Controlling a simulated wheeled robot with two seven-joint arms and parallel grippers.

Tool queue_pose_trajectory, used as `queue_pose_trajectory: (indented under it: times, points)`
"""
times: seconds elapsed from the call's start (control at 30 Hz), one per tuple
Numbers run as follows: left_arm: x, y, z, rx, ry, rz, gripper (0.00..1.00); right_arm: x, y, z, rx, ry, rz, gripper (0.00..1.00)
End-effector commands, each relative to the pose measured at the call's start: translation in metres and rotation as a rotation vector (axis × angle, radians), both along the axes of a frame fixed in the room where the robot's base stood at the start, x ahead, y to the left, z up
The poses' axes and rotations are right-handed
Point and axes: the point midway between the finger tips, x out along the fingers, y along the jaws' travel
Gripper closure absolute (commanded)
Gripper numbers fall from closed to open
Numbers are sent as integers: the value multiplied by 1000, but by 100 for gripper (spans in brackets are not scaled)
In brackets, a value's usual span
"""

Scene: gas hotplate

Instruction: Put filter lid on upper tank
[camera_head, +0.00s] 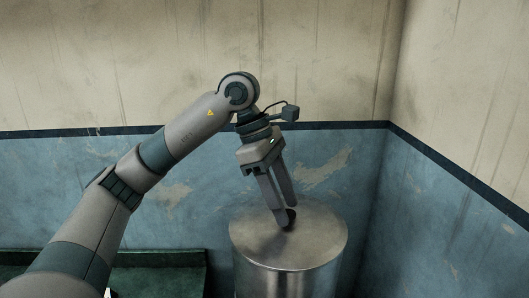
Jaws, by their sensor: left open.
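A shiny metal cylindrical tank (285,282) stands at the lower middle right, its lower part cut off by the frame. A round, flat metal filter lid (320,237) covers its top and looks level. A small dark knob (290,219) stands on the lid. My left gripper (285,212) comes down from above, tilted, with its fingers open and their tips at the knob. The fingers partly hide the knob, and I cannot tell whether they touch it. Any gap between the lid and the tank rim is too small to make out. My right gripper is not in view.
A dark green surface (165,280) lies low at the left, behind my left arm. Worn walls, blue below and beige above, stand behind and to the right of the tank, meeting in a corner.

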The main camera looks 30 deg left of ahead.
Motion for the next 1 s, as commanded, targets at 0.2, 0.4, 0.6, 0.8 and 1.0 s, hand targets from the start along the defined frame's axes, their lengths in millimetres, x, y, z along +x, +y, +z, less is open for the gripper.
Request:
queue_pose_trajectory:
  times: [0.2, 0.4, 0.6, 0.8, 1.0]
  points:
    - [-2, 11, 27, -2, -5, 2, 55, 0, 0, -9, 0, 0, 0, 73]
    - [-5, 25, 63, -2, -6, 1, 55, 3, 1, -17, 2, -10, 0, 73]
    - [-9, 39, 96, -1, -6, 2, 55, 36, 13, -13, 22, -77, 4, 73]
    - [-11, 49, 121, 0, -5, 2, 55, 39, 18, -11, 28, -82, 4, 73]
    - [-13, 57, 141, 0, -3, 1, 55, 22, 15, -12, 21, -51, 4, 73]
